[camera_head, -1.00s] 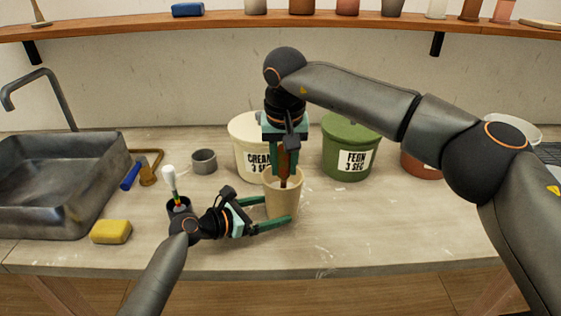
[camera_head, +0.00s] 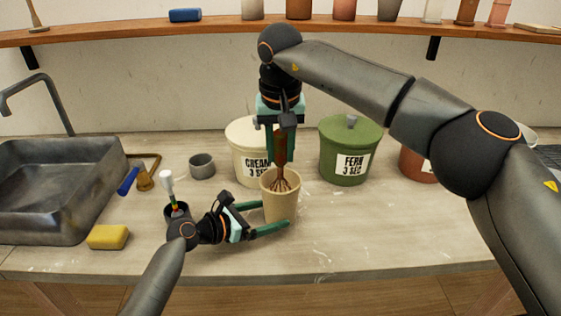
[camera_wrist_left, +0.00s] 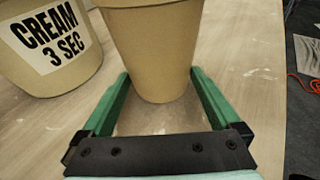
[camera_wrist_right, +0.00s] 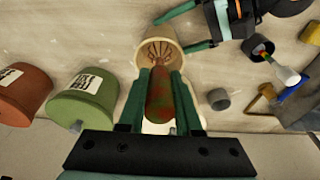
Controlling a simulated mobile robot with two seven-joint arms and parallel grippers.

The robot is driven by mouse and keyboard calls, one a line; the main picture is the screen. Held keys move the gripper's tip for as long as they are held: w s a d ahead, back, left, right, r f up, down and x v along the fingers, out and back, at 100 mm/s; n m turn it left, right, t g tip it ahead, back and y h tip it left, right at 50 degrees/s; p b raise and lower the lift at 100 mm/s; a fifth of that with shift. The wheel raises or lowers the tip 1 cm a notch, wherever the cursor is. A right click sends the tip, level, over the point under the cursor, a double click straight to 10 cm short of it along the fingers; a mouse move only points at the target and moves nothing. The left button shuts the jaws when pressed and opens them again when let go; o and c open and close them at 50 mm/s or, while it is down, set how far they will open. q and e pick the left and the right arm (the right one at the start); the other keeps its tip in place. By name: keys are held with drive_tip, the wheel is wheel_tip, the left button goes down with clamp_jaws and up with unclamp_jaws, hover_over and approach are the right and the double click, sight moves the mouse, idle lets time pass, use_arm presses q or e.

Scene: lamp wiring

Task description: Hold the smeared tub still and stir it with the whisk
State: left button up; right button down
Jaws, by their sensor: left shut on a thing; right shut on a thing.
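The tan tub (camera_head: 281,207) stands upright on the worktop. My left gripper (camera_head: 275,213) reaches in low from the left, one finger on each side of the tub; the left wrist view shows the tub's lower wall (camera_wrist_left: 158,60) between the fingers. My right gripper (camera_head: 281,148) hangs above the tub, shut on the whisk's (camera_head: 281,147) reddish-brown handle. The whisk points down, its brown wires (camera_head: 281,184) at the tub's mouth and partly inside. In the right wrist view the wires (camera_wrist_right: 158,50) spread inside the rim. Smears on the tub are hard to make out.
A cream bucket (camera_head: 243,150) stands close behind the tub, a green bucket (camera_head: 345,150) to its right. A small grey cup (camera_head: 202,165), a dark pot with a brush (camera_head: 168,186), a yellow sponge (camera_head: 108,237) and the sink (camera_head: 50,190) are at left. The front right worktop is clear.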

use_arm(q)
drive_tip(key=shift+r, duration=0.1)
use_arm(e)
wheel_tip(320, 180, up, 8)
drive_tip(key=shift+f, duration=0.25)
idle(0.7)
use_arm(q)
drive_tip(key=o, duration=1.1)
drive_tip(key=shift+a, duration=0.1)
